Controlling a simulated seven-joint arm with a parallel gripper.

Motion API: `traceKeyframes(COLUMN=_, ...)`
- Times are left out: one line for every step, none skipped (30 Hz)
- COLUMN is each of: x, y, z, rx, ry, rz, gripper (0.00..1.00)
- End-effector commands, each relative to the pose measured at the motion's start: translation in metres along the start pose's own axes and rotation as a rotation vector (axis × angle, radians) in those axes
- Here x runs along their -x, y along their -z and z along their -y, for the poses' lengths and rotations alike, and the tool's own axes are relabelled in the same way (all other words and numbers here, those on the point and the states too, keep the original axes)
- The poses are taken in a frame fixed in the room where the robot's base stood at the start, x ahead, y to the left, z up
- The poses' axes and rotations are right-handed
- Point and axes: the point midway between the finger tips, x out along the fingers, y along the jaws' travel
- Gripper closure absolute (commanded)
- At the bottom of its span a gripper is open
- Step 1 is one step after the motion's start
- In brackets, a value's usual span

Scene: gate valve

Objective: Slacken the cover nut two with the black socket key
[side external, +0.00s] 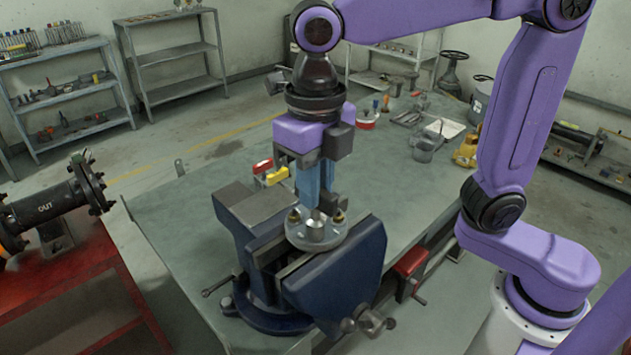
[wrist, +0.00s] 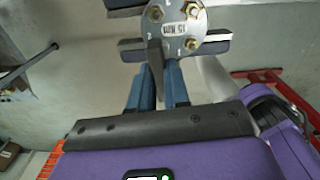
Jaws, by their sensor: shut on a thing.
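The round grey cover (side external: 316,233) sits clamped in the blue vise (side external: 335,285), with brass nuts on its rim. In the wrist view the cover (wrist: 178,27) shows a "15 NM" mark and brass nuts at upper left (wrist: 155,13), upper right (wrist: 193,9) and lower right (wrist: 190,43). My gripper (side external: 316,200) points down over the cover, its blue fingers shut on the black socket key (wrist: 156,70). The key's far end overlaps the cover's lower left rim in the wrist view.
The vise stands at the front of the green workbench (side external: 190,235). A red cart (side external: 75,280) with a black pipe (side external: 55,208) stands at left.

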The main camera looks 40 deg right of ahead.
Motion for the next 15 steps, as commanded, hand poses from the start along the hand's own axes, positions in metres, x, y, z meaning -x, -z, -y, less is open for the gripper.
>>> traceKeyframes(x=0.0001, y=-0.0001, z=-0.0001, rx=0.01, ry=0.0, rz=0.0, gripper=1.0)
traceKeyframes(x=0.0001, y=-0.0001, z=-0.0001, rx=0.011, ry=0.0, rz=0.0, gripper=1.0)
traceKeyframes(x=0.0001, y=-0.0001, z=-0.0001, rx=0.01, ry=0.0, rz=0.0, gripper=1.0)
traceKeyframes(x=0.0001, y=-0.0001, z=-0.0001, rx=0.01, ry=0.0, rz=0.0, gripper=1.0)
traceKeyframes(x=0.0001, y=-0.0001, z=-0.0001, rx=0.01, ry=0.0, rz=0.0, gripper=1.0)
traceKeyframes(x=0.0001, y=-0.0001, z=-0.0001, rx=0.01, ry=0.0, rz=0.0, gripper=1.0)
traceKeyframes(x=0.0001, y=-0.0001, z=-0.0001, rx=0.011, ry=0.0, rz=0.0, gripper=1.0)
traceKeyframes(x=0.0, y=-0.0001, z=-0.0001, rx=0.017, ry=0.0, rz=0.0, gripper=1.0)
traceKeyframes(x=0.0001, y=-0.0001, z=-0.0001, rx=0.032, ry=0.0, rz=0.0, gripper=1.0)
traceKeyframes(x=0.0, y=-0.0001, z=-0.0001, rx=0.047, ry=0.0, rz=0.0, gripper=1.0)
traceKeyframes(x=0.0, y=-0.0001, z=-0.0002, rx=0.066, ry=0.0, rz=0.0, gripper=1.0)
traceKeyframes(x=0.0, y=0.0, z=-0.0003, rx=0.089, ry=0.0, rz=0.0, gripper=1.0)
traceKeyframes(x=0.0, y=0.0, z=-0.0003, rx=0.103, ry=0.0, rz=0.0, gripper=1.0)
traceKeyframes(x=0.0001, y=0.0, z=-0.0004, rx=0.11, ry=0.0, rz=0.0, gripper=1.0)
traceKeyframes(x=0.0, y=0.0001, z=-0.0004, rx=0.112, ry=0.0, rz=0.0, gripper=1.0)
